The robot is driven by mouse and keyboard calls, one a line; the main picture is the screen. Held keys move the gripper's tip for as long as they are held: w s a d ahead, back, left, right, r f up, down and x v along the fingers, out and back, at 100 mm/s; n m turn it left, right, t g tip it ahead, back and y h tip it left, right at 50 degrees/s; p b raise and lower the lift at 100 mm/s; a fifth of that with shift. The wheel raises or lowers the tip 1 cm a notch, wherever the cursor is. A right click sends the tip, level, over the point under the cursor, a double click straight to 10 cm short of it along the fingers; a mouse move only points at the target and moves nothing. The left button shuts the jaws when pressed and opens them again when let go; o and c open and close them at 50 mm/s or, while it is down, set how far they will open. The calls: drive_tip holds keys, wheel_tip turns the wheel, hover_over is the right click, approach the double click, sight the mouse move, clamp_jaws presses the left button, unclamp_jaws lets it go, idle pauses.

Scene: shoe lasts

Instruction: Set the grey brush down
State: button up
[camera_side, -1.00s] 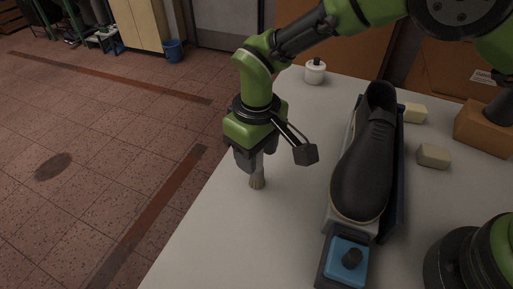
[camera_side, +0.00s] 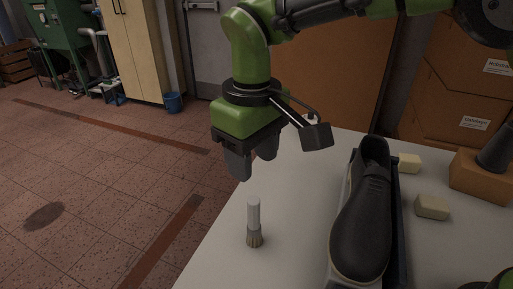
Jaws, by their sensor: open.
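The grey brush (camera_side: 254,218) stands upright on the white table, bristles down, near the table's left edge. It has a pale grey handle and darker bristles at the bottom. My gripper (camera_side: 254,170) is above the brush, clear of it, with its two dark fingers pointing down. The gripper is open and empty. Nothing hides the brush.
A black shoe (camera_side: 364,220) on a dark holder stands to the right of the brush. Two pale blocks (camera_side: 432,207) (camera_side: 409,163) lie beyond it, near a brown block (camera_side: 481,176) at the right. The white table (camera_side: 300,220) is clear between brush and shoe.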

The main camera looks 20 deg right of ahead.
drive_tip(key=shift+r, duration=0.3)
drive_tip(key=shift+r, duration=0.1)
drive_tip(key=s+d+r+m+t+y, duration=0.1)
drive_tip(key=s+d+r+m+t, duration=0.15)
drive_tip(key=s+d+r, duration=0.4)
drive_tip(key=s+d+r+m+t+y, duration=0.15)
drive_tip(key=s+d+r+m, duration=0.25)
drive_tip(key=d+r, duration=0.55)
drive_tip(key=s+d+f+m+t, duration=0.3)
drive_tip(key=s+d+f, duration=0.1)
drive_tip(key=s, duration=0.4)
drive_tip(key=shift+d, duration=0.9)
